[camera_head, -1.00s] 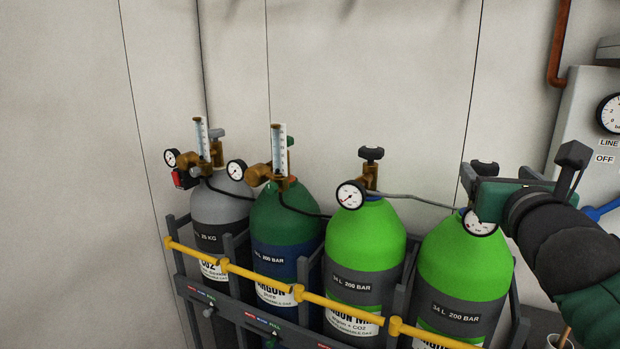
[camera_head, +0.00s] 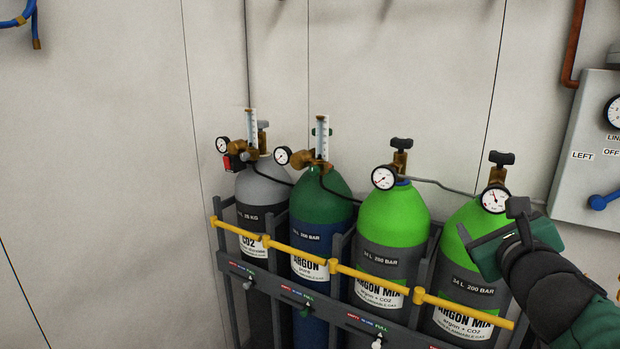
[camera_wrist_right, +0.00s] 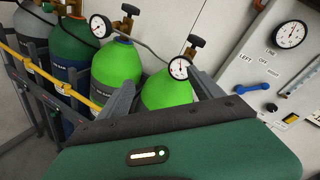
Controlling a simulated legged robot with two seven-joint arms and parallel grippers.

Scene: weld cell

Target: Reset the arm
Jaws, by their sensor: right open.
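My right gripper (camera_head: 490,222) is open and empty, in front of the shoulder of the rightmost bright green cylinder (camera_head: 466,246) in the head view. It overlaps that cylinder in the picture; I cannot tell whether they touch. The cylinder's black valve knob (camera_head: 502,158) and round gauge (camera_head: 495,199) show clear above the gripper. In the right wrist view the two grey fingers reach toward the same green cylinder (camera_wrist_right: 168,92), with nothing between them. My left gripper is not in view.
A second bright green cylinder (camera_head: 394,216), a dark green one (camera_head: 322,196) and a grey one (camera_head: 262,186) stand left, behind a yellow bar (camera_head: 375,283). A wall panel (camera_head: 588,160) with a blue lever (camera_head: 604,200) is at right.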

